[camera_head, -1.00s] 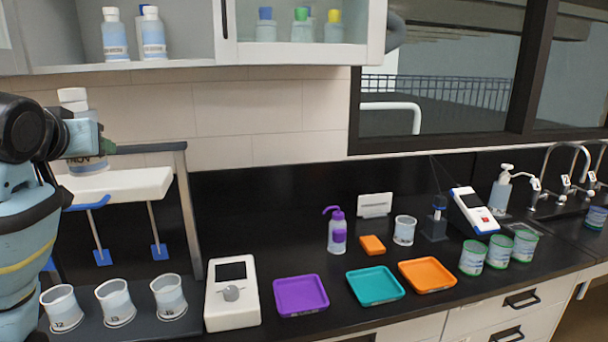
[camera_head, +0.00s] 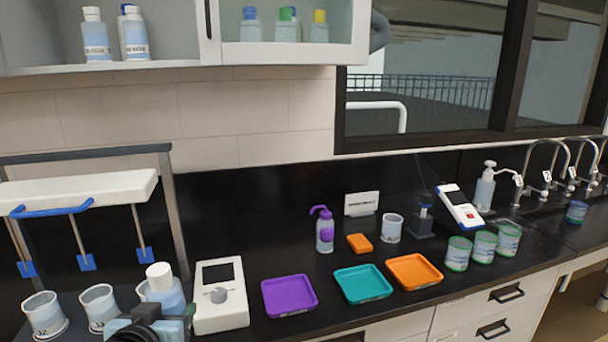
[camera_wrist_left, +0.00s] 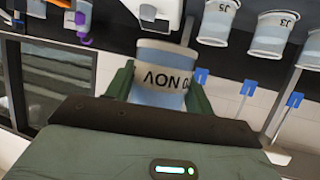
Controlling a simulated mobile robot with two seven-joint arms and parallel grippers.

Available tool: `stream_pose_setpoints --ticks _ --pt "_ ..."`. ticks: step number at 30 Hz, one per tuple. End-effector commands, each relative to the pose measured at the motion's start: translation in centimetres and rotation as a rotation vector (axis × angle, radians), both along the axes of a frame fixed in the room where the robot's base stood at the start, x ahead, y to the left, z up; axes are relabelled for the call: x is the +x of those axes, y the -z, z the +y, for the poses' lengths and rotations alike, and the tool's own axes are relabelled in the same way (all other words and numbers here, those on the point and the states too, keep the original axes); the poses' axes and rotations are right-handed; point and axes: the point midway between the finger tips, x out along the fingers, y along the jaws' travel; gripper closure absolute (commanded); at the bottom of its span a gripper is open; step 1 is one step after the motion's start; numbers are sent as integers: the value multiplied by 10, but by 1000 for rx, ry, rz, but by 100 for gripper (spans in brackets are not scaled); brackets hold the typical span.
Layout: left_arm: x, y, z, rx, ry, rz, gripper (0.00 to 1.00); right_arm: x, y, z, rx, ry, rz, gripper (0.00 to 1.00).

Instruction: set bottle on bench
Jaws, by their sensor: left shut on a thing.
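A bottle (camera_head: 170,297) with a white cap and pale blue body is at the lower left of the head view, in front of the row of beakers. My left gripper (camera_head: 150,325) is shut on it. In the left wrist view the bottle (camera_wrist_left: 163,62) sits between the two green fingers of the gripper (camera_wrist_left: 160,88), its printed label facing the camera. The bottle's base is hidden in the head view, so I cannot tell whether it touches the black bench (camera_head: 285,250). My right gripper is not in view.
White beakers (camera_head: 45,314) stand under a stirrer rack (camera_head: 80,190) at left. A white device (camera_head: 221,312) is right of the bottle. Purple (camera_head: 289,309), teal (camera_head: 362,297) and orange (camera_head: 414,284) trays line the front.

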Motion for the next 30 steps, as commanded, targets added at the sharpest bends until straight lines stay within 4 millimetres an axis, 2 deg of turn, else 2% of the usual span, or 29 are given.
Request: stream_pose_setpoints --ticks 3,7,9,30 --pt "-4 25 -12 -1 21 2 76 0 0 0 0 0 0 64" --pt "-8 47 -24 0 41 1 76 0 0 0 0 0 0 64" --pt "-6 41 -22 6 41 -8 76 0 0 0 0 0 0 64" --pt "-6 42 -23 -6 38 -2 76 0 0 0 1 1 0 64"
